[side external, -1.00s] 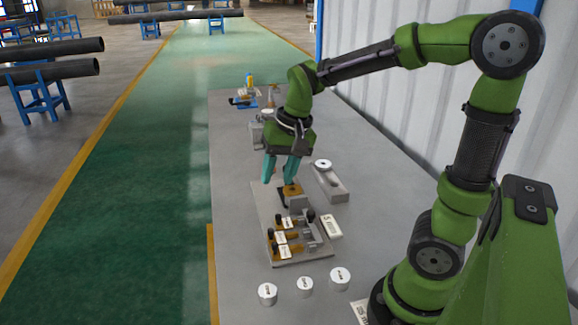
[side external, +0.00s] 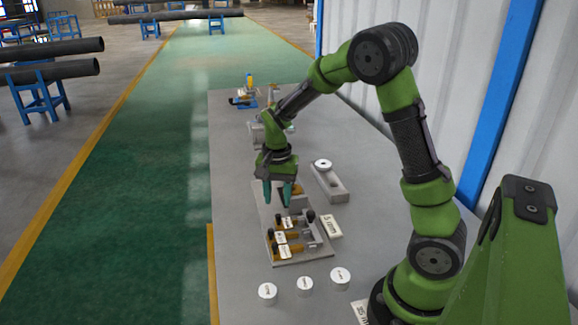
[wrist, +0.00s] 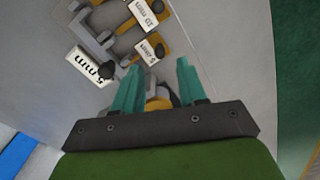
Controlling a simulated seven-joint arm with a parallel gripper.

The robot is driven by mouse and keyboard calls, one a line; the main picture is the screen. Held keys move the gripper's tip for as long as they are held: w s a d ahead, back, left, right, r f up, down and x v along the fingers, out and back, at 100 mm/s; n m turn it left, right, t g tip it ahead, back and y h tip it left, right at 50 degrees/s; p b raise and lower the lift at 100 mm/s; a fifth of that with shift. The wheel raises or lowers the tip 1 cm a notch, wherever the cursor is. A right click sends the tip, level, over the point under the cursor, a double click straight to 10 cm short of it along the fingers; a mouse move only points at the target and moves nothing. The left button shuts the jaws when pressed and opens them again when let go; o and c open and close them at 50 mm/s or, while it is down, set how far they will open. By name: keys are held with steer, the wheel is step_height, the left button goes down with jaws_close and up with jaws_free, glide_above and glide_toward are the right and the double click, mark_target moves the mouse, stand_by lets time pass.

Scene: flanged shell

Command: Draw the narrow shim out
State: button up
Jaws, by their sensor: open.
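Several brass-coloured shims with black knobs and white tags lie side by side on a grey fixture plate (side external: 308,259). In the wrist view one shim tag reads 10 mm (wrist: 148,12), and a smaller shim tag (wrist: 150,48) sits nearer my fingers, its number hard to read. I cannot tell for sure which shim is the narrow one. My gripper (side external: 278,205) is open, its teal fingers pointing down over the far end of the plate. It also shows in the wrist view (wrist: 158,68), with nothing held between the fingertips. A brass-and-grey part is partly hidden behind the fingers.
A loose 5 mm label (side external: 331,226) lies right of the plate. A grey block (side external: 328,184) with a round white-topped piece stands behind it. Several white-topped cylinders (side external: 305,285) stand in front of the plate. The table left of the plate is clear.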

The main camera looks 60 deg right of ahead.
mark_target(278, 214)
step_height(278, 214, down, 7)
steer(key=shift+r, duration=0.15)
jaws_close()
stand_by(0.5)
